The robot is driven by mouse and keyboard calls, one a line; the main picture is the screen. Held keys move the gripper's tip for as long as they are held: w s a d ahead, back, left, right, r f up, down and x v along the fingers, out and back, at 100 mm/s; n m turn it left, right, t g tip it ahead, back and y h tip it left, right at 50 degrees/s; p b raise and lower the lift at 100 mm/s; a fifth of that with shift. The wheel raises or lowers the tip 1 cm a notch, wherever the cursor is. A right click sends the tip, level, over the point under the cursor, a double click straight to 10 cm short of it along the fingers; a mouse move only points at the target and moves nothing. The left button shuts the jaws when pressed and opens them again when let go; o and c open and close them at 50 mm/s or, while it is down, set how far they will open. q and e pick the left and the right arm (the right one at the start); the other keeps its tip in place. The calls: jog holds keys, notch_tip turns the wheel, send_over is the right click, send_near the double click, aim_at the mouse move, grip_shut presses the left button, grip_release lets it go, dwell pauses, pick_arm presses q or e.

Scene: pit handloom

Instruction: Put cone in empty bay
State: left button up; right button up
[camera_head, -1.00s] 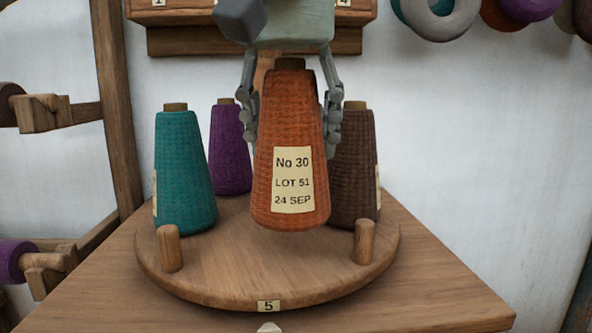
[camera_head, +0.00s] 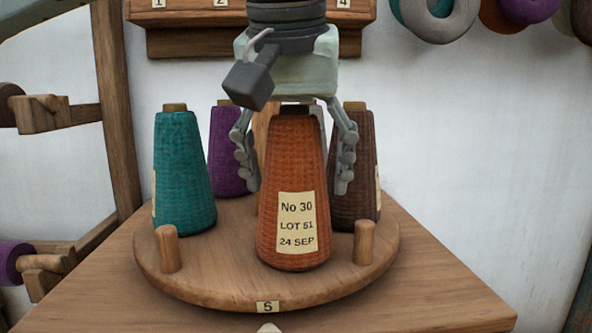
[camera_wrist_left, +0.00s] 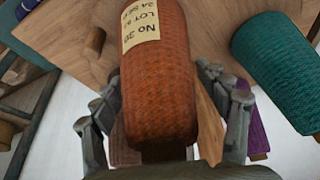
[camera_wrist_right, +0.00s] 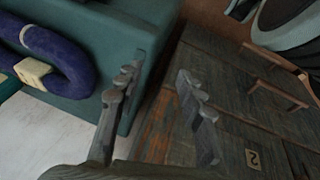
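The orange cone (camera_head: 291,165), labelled No 30, stands upright at the front of the round wooden turntable (camera_head: 215,285), between two short pegs, above the tag 5. My left gripper (camera_head: 296,185) is above and around it, with its fingers spread and a gap on both sides of the cone. In the left wrist view the orange cone (camera_wrist_left: 158,75) lies between the open fingers (camera_wrist_left: 165,95), which do not touch it. My right gripper (camera_wrist_right: 155,85) is open and empty, away from the turntable.
A teal cone (camera_head: 183,170), a purple cone (camera_head: 228,150) and a brown cone (camera_head: 360,165) stand in the other bays. Wooden pegs (camera_head: 168,249) (camera_head: 363,243) flank the front bay. A numbered shelf (camera_head: 180,40) is on the wall. Near my right gripper are dark drawers (camera_wrist_right: 255,120).

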aim_at(295, 132)
jog(key=shift+w+r, duration=0.1)
jog(key=shift+w, duration=0.05)
pick_arm(q)
jog(key=shift+r, duration=0.3)
jog(key=v, duration=0.4)
jog(key=shift+r+p, duration=0.25)
jog(key=shift+p, duration=0.1)
jog(key=v, duration=0.6)
jog(key=shift+s, duration=0.1)
jog(key=shift+s+a+r+p, duration=0.1)
jog(key=shift+s+r+p, duration=0.2)
jog(key=shift+r, duration=0.25)
pick_arm(e)
jog(key=x, duration=0.3)
jog(key=shift+a, duration=0.35)
jog(key=shift+w, duration=0.1)
